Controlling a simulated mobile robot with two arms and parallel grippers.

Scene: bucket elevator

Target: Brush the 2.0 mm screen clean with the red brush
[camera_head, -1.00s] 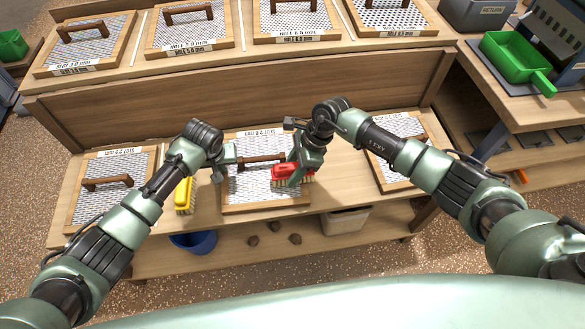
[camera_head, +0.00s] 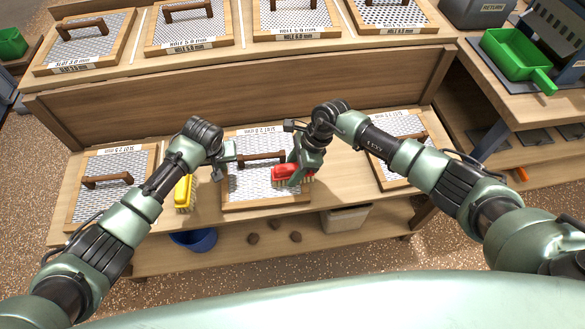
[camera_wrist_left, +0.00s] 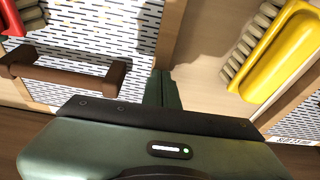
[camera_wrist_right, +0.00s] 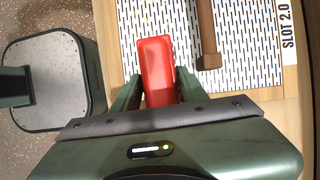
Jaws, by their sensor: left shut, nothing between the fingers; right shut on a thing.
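The 2.0 mm screen (camera_head: 247,188) lies on the lower bench in a wooden frame with a brown handle (camera_head: 262,159). A "SLOT 2.0" label shows in the right wrist view (camera_wrist_right: 287,30). My right gripper (camera_head: 296,173) is shut on the red brush (camera_head: 285,171), over the right part of the screen. The brush also shows between the fingers in the right wrist view (camera_wrist_right: 157,68). Whether its bristles touch the mesh cannot be told. My left gripper (camera_head: 222,172) is shut and empty at the screen's left edge; its closed fingers show in the left wrist view (camera_wrist_left: 163,90).
A yellow brush (camera_head: 184,193) lies left of the screen, close to my left arm. Other framed screens lie to the left (camera_head: 103,184) and right (camera_head: 401,146), with several on the upper shelf. A blue bucket (camera_head: 195,240) and a pale bin (camera_head: 346,219) stand below.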

